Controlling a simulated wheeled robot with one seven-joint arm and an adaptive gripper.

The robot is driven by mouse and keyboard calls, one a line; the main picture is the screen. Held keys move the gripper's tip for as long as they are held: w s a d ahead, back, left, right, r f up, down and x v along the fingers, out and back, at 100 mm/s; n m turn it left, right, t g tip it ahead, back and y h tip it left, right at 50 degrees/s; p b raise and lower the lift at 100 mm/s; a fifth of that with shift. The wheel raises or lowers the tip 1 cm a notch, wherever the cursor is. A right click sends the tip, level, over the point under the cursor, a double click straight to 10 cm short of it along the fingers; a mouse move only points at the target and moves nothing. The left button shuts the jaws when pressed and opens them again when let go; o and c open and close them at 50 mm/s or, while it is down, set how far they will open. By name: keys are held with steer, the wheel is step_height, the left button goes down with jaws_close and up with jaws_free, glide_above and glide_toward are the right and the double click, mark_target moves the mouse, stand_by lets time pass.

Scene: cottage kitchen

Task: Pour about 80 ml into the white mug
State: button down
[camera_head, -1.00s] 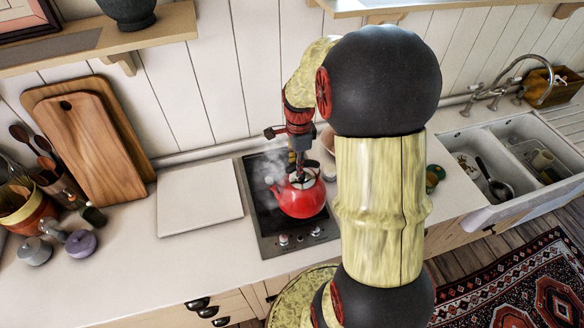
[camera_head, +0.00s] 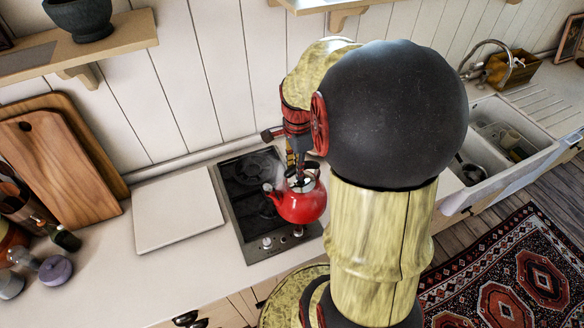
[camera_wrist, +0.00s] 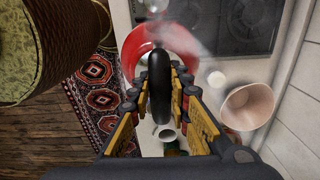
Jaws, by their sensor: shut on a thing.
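The red kettle (camera_head: 302,204) is over the right edge of the hob, its spout to the left; it appears raised, but its exact height is unclear. My gripper (camera_head: 298,180) is shut on the kettle's black handle. In the wrist view the black handle (camera_wrist: 160,85) runs between my fingers, with the red kettle body (camera_wrist: 134,50) beyond and steam around it. A small pale cup-like thing (camera_wrist: 166,134) shows past my fingers; I cannot tell whether it is the white mug. In the head view my arm hides the counter right of the kettle.
The black hob (camera_head: 246,180) is left of the kettle, with a white board (camera_head: 165,215) beside it. Wooden boards (camera_head: 50,170) lean at the wall.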

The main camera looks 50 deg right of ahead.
steer(key=shift+s+d+r, duration=0.2)
steer(key=shift+s+r, duration=0.05)
steer(key=shift+d+r, duration=0.15)
steer(key=shift+d, duration=0.35)
steer(key=s+d+m+p, duration=0.1)
steer(key=s+d+p, duration=0.2)
steer(key=d, duration=0.9)
steer(key=s+d+m+p, duration=0.15)
steer(key=d+p, duration=0.25)
steer(key=d, duration=0.9)
steer(key=s+d+f+p, duration=0.3)
steer(key=s+d, duration=0.7)
steer(key=s, duration=0.1)
steer(key=s+d+f+p, duration=0.3)
steer(key=s+d, duration=0.7)
steer(key=s, duration=0.2)
steer(key=shift+s+f, duration=0.15)
steer(key=shift+f, duration=0.25)
steer(key=shift+a+m, duration=0.15)
steer(key=shift+m, duration=0.1)
